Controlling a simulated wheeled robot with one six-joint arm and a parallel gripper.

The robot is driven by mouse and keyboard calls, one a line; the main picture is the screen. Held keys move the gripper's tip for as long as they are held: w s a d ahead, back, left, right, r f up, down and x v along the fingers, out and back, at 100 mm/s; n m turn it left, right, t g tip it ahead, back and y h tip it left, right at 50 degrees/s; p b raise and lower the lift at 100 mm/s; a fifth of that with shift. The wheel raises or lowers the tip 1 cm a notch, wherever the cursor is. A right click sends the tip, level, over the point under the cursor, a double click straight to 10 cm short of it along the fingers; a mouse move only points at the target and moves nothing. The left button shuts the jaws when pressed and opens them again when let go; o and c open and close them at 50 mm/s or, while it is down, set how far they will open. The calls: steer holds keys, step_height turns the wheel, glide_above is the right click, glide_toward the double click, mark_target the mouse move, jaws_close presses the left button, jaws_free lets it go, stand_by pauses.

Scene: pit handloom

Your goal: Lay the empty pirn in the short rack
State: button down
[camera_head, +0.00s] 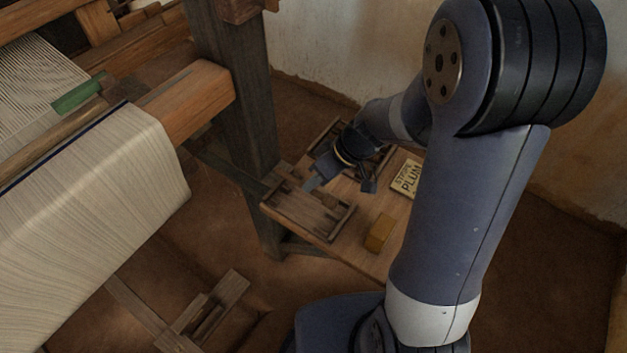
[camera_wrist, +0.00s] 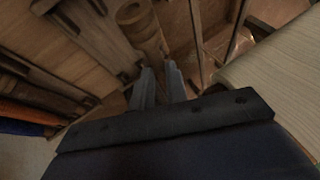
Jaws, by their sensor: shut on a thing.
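My gripper (camera_head: 317,184) is over the far end of the small wooden table, at the back edge of the near rack. In the wrist view its two fingers (camera_wrist: 160,85) are shut on the end of a bare wooden pirn (camera_wrist: 139,22), which points away from them. The near rack (camera_head: 335,222), which looks like the short rack, is a shallow wooden frame; its side rail (camera_wrist: 196,38) shows beside the pirn. I cannot tell whether the pirn touches the rack floor. In the head view the pirn is too small to make out.
A second rack (camera_head: 327,134) is partly behind my arm; coloured pirns (camera_wrist: 30,113) lie at left in the wrist view. A yellow block (camera_head: 380,233) and a "STRIPE PLUM" card (camera_head: 407,178) are on the table. The loom post (camera_head: 238,100) and cream cloth (camera_head: 95,190) stand left.

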steer(key=shift+a, duration=0.3)
steer(key=shift+f+b, duration=1.8)
steer(key=shift+f, duration=1)
step_height(320, 180, down, 3)
steer(key=b, duration=0.4)
steer(key=shift+r, duration=0.1)
steer(key=c, duration=1)
jaws_free()
steer(key=shift+r, duration=0.1)
